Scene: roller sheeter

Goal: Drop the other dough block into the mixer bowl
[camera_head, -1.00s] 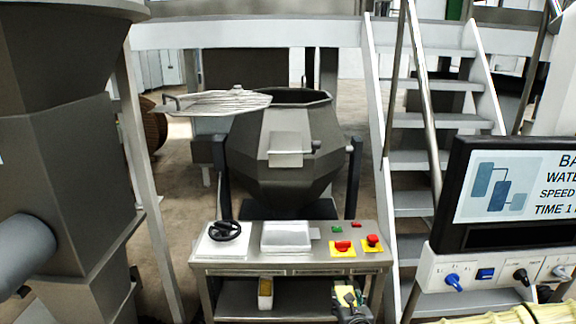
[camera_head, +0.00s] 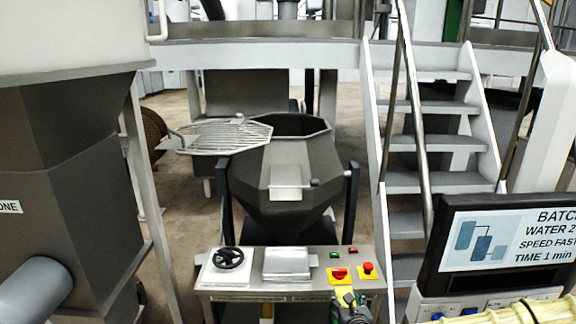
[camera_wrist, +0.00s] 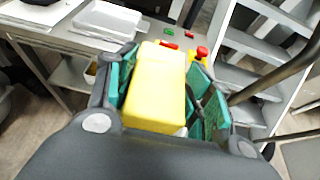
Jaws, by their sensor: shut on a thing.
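The mixer bowl (camera_head: 282,165) is a grey faceted vessel on a dark stand, behind the control panel in the head view. Its top is partly open, with a grated lid (camera_head: 222,136) swung to the left. My gripper (camera_wrist: 163,85) has teal finger pads and is shut on a yellow dough block (camera_wrist: 157,88), seen between the pads in the wrist view. In the head view my gripper (camera_head: 350,308) is at the bottom edge, in front of the control panel and apart from the bowl. The dough block is mostly hidden there.
The control panel (camera_head: 227,284) carries a black handwheel (camera_head: 228,257) and red and green buttons. Stairs with a metal rail (camera_head: 416,130) rise at the right. A batch sign (camera_head: 510,240) stands at front right. A large grey machine (camera_head: 80,190) fills the left.

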